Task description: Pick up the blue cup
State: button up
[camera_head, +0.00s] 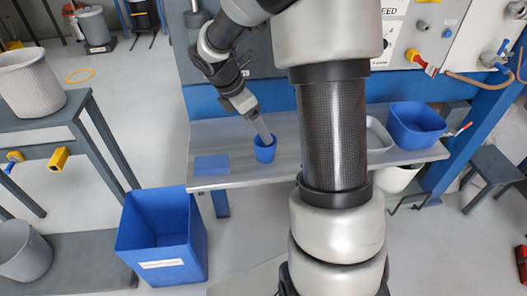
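The blue cup (265,151) stands upright on the grey metal shelf (231,178), left of my arm's large dark link. My gripper (264,138) points down at the cup, with its tip at the cup's rim. The fingers overlap the cup's opening in this view. I cannot tell whether they are inside the cup, around its wall or just above it. The finger gap is too small to make out.
A flat blue block (212,166) lies left of the cup. A blue basin (416,125) and a pale tray (378,136) sit at the shelf's right. A large blue bin (163,236) stands on the floor below left. A grey bench (92,130) is at left.

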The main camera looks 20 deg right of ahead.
aim_at(265, 149)
jog(key=b+x, duration=0.2)
jog(key=x, duration=0.7)
jog(key=shift+w+f, duration=0.15)
jog(key=shift+w, duration=0.05)
jog(key=c, duration=1.1)
